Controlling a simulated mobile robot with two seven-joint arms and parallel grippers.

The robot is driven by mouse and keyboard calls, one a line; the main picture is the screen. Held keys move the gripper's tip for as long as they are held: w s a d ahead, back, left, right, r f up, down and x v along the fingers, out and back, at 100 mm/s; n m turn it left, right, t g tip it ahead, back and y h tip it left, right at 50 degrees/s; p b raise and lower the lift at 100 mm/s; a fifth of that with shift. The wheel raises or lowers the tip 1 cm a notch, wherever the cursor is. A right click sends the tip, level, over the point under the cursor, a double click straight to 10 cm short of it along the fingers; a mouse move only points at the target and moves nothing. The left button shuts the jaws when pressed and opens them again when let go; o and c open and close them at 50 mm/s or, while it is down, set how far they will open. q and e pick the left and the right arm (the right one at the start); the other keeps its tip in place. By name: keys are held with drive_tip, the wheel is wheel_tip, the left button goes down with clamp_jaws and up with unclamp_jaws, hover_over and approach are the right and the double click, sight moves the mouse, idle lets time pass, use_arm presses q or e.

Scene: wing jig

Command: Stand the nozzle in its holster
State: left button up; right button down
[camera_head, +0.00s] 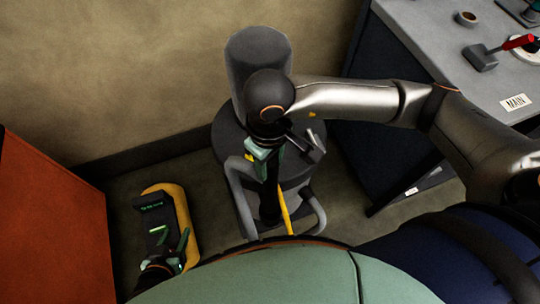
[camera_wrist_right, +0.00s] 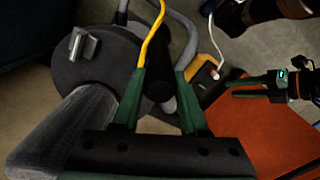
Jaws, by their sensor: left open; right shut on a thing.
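My right gripper (camera_head: 268,165) is over the dark round-topped machine (camera_head: 225,135) and is shut on a slim dark piece with a yellow hose (camera_head: 284,212), apparently the nozzle. In the right wrist view its green fingers (camera_wrist_right: 160,110) stand either side of a black tube (camera_wrist_right: 158,82); they hide much of the held part. I cannot tell whether this tube is the nozzle or the holster. A light metal bracket (camera_head: 310,143) sits on the machine's top. My left gripper (camera_head: 172,242) is open and empty, low at the left; it also shows in the right wrist view (camera_wrist_right: 240,85).
A grey cylinder (camera_head: 258,50) stands at the machine's back, with grey curved tubes (camera_head: 240,195) in front. A yellow and black unit (camera_head: 185,205) is on the floor near my left gripper. An orange cabinet (camera_head: 50,220) is left, a bench (camera_head: 430,30) right.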

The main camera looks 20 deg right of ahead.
drive_tip(key=shift+f, duration=0.3)
idle(0.4)
drive_tip(key=shift+f+b, duration=0.2)
drive_tip(key=shift+b, duration=0.25)
drive_tip(key=shift+f+b, duration=0.2)
drive_tip(key=shift+b, duration=0.25)
drive_tip(key=shift+f, duration=0.1)
drive_tip(key=shift+f+b, duration=0.4)
drive_tip(key=shift+b, duration=0.6)
drive_tip(key=shift+f+b, duration=2.3)
drive_tip(key=shift+b, duration=0.65)
drive_tip(key=shift+f, duration=0.1)
